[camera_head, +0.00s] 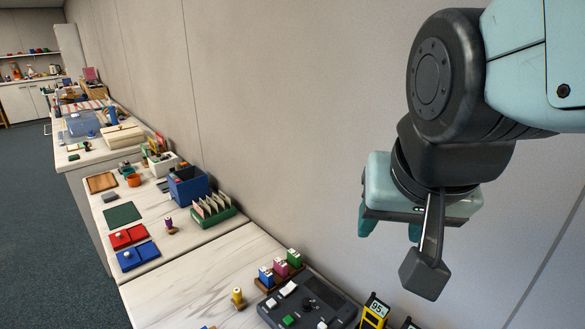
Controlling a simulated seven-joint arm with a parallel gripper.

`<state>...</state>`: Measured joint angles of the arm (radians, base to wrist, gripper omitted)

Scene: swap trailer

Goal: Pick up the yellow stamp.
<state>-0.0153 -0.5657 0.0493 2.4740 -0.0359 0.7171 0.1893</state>
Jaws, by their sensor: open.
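A small yellow stamp (238,297) stands upright on the near pale marbled worktop, left of a dark grey device. My gripper (390,229) hangs at the upper right, high above the worktop and well to the right of the stamp. Its teal fingers point down and are apart, with nothing seen between them. The gripper is not touching the stamp.
The dark device (329,299) and a wooden rack (268,287) with blue, pink and green pieces stand right of the stamp. A yellow-and-black numbered item (374,312) is farther right. A purple stamp (169,226) stands farther back. The worktop (185,290) left of the yellow stamp is clear.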

